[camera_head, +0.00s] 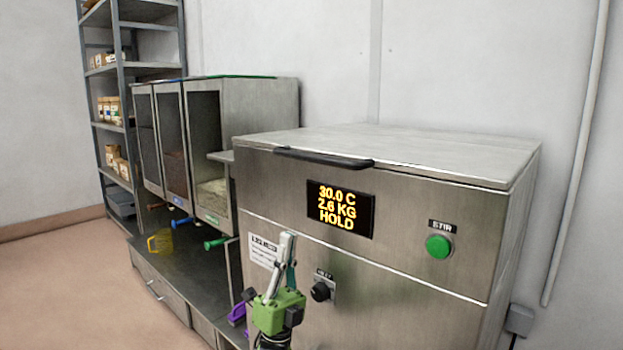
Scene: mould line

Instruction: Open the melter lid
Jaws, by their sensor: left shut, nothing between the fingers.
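The melter (410,265) is a large brushed-metal box on the right of the head view. Its lid (430,150) lies flat and closed on top. A dark bar handle (322,158) runs along the lid's front edge, left of centre. My left gripper (288,236) is in front of the melter's front face, below the handle and apart from it. Its fingers point up and are together, with nothing between them. My right gripper is not in view.
Dispenser bins (250,105) stand left over a dark counter (185,275). A shelf rack (118,100) stands behind.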

